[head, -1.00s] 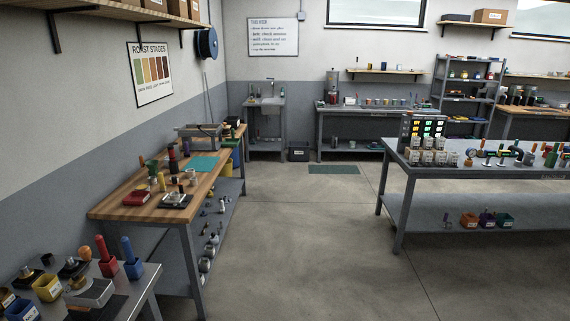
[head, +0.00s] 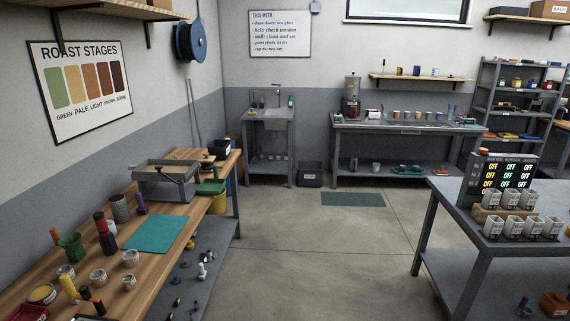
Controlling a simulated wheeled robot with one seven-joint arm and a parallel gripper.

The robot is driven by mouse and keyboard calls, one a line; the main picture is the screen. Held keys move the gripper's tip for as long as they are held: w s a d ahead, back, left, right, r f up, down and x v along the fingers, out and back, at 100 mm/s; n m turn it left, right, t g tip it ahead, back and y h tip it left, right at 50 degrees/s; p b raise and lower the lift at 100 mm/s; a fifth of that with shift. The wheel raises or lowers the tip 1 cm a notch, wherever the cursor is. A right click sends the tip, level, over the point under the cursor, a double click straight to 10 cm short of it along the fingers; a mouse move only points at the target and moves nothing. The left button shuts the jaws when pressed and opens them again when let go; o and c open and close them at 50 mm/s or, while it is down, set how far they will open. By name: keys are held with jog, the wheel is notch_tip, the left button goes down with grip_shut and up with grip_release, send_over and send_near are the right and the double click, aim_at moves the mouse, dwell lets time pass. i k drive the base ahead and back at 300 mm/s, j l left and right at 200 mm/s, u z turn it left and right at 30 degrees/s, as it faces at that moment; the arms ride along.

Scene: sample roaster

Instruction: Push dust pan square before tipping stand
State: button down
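A grey metal frame with a shallow tray on top (head: 165,172) stands towards the far end of the wooden bench (head: 195,228) on the left; it may be the tipping stand. A green piece (head: 210,187) lies right beside it at the bench's right edge; it may be the dust pan, but its angle to the stand is too small to tell. A teal mat (head: 157,234) lies nearer on the bench. My gripper is not in view.
Small tins (head: 98,277), a green cup (head: 70,245) and dark bottles (head: 104,232) stand on the near bench. A grey table (head: 462,216) stands at right. The floor (head: 320,255) between is clear.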

aim_at(209, 186)
jog(key=i+u, duration=0.15)
jog(key=i, duration=0.5)
jog(key=i+u, duration=0.1)
jog(key=i, duration=0.5)
jog(key=i+l+u, duration=0.15)
jog(key=i, duration=0.5)
jog(key=i+l+u, duration=0.1)
jog(key=i, duration=0.5)
jog(key=i+u, duration=0.4)
jog(key=i+l+u, duration=0.15)
jog(key=u, duration=0.3)
jog(key=i+l+u, duration=0.25)
jog(key=u, duration=0.15)
jog(key=i+l+u, duration=0.25)
jog(key=u, duration=0.15)
jog(key=i+l+u, duration=0.15)
jog(key=l+u, duration=0.25)
jog(key=i+l+u, duration=0.2)
jog(key=u, duration=0.3)
jog(key=i+l+u, duration=0.1)
jog(key=l+u, duration=0.2)
jog(key=u, duration=0.2)
jog(key=i+l+u, duration=0.1)
jog(key=l+u, duration=0.2)
jog(key=u, duration=0.2)
